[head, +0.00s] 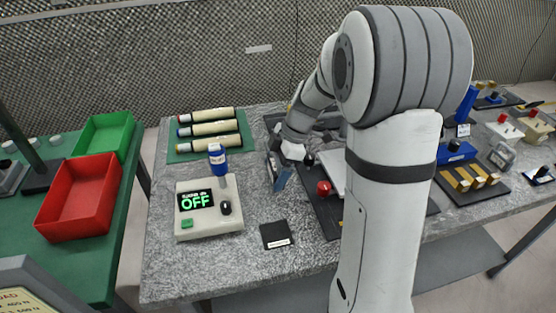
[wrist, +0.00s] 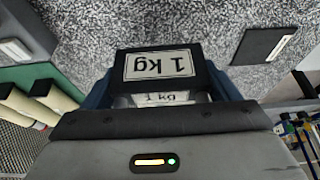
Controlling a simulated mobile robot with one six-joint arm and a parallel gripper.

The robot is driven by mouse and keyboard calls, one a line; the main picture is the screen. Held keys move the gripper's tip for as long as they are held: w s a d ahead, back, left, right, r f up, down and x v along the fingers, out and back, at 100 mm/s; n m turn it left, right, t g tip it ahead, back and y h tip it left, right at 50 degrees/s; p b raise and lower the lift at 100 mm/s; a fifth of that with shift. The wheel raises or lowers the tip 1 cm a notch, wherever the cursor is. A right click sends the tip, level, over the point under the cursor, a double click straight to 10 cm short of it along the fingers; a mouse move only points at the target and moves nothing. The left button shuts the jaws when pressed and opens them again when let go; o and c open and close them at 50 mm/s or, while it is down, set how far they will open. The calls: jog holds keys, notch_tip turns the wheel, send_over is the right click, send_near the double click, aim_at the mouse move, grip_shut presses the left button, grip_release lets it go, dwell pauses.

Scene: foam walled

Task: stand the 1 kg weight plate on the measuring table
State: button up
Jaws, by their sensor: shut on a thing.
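The 1 kg weight plate (wrist: 160,63) is a black block with white "1 kg" labels. In the wrist view it sits between the blue fingers of my gripper (wrist: 158,88), which is shut on it. In the head view my gripper (head: 280,172) is low over the grey speckled table (head: 265,205), which I take for the measuring table. The plate is hard to make out there, and I cannot tell whether its underside touches the table. The speckled top also fills the upper wrist view (wrist: 185,25).
A black labelled pad (head: 277,234) lies in front of my gripper; a box reading "OFF" (head: 208,222) stands left. A green mat (head: 182,156) with three cylinders lies behind. A black board with a red knob (head: 324,188) is close right. Bare tabletop lies between box and pad.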

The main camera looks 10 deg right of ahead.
jog(key=shift+f, duration=1.5)
jog(key=shift+f, duration=0.2)
jog(key=o, duration=1.7)
jog(key=shift+r, duration=0.15)
jog(key=v, duration=1.1)
jog(key=s+a+m+t+h, duration=0.1)
jog(key=s+m+h, duration=0.1)
jog(key=s+m, duration=0.7)
jog(key=s+a+m+t+h, duration=0.1)
jog(key=s+m+h, duration=0.1)
jog(key=s+m, duration=0.7)
jog(key=shift+s+a+f, duration=0.35)
jog(key=shift+s+f, duration=0.1)
jog(key=shift+s, duration=0.55)
